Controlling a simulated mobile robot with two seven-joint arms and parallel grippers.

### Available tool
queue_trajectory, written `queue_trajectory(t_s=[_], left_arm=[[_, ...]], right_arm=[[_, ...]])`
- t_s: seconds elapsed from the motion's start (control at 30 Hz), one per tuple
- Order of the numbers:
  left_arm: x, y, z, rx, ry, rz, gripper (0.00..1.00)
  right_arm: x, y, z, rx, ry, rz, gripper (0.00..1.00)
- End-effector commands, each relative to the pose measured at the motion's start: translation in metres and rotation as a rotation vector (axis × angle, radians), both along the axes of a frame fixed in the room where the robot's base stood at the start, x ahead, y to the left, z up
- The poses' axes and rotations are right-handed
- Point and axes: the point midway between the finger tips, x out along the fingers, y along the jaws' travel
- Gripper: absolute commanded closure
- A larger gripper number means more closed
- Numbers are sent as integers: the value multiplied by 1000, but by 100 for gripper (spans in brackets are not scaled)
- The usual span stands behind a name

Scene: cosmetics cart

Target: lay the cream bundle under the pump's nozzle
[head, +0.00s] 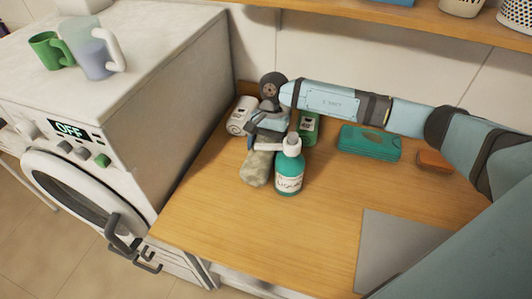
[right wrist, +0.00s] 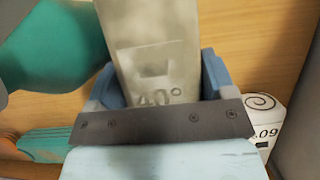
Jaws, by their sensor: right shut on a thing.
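The cream bundle (head: 256,170) hangs down from my right gripper (head: 266,137), over the counter just left of the pump bottle. In the right wrist view the bundle (right wrist: 152,45) shows a "40°" print and sits between the blue fingers, which are shut on it. The pump bottle (head: 289,181) is teal with a white label and stands upright. Its white pump head (head: 291,143) is above and to the right of the bundle. I cannot tell whether the bundle touches the counter or the bottle. My left gripper is not in view.
A white printed container (head: 240,115) stands behind my gripper, and a green one (head: 308,128) behind the bottle. A teal pack (head: 370,142) and an orange block (head: 433,160) lie to the right. The wooden counter's front (head: 220,230) is clear. A washing machine (head: 170,120) borders the left.

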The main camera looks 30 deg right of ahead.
Motion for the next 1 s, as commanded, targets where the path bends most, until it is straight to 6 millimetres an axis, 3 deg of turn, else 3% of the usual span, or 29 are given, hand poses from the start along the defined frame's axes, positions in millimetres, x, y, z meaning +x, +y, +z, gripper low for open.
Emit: queue_trajectory(t_s=[0.43, 0.83, 0.87, 0.93, 1.0], left_arm=[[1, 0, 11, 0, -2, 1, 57], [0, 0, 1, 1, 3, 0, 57], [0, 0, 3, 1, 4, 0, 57], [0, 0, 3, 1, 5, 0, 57], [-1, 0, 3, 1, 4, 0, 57]], right_arm=[[1, 0, -43, 1, 0, 0, 57], [1, 0, -50, 1, -3, 1, 57], [1, 0, -48, 0, -2, 1, 17], [1, 0, -48, 0, -2, 1, 1], [1, 0, -48, 0, -2, 1, 0]])
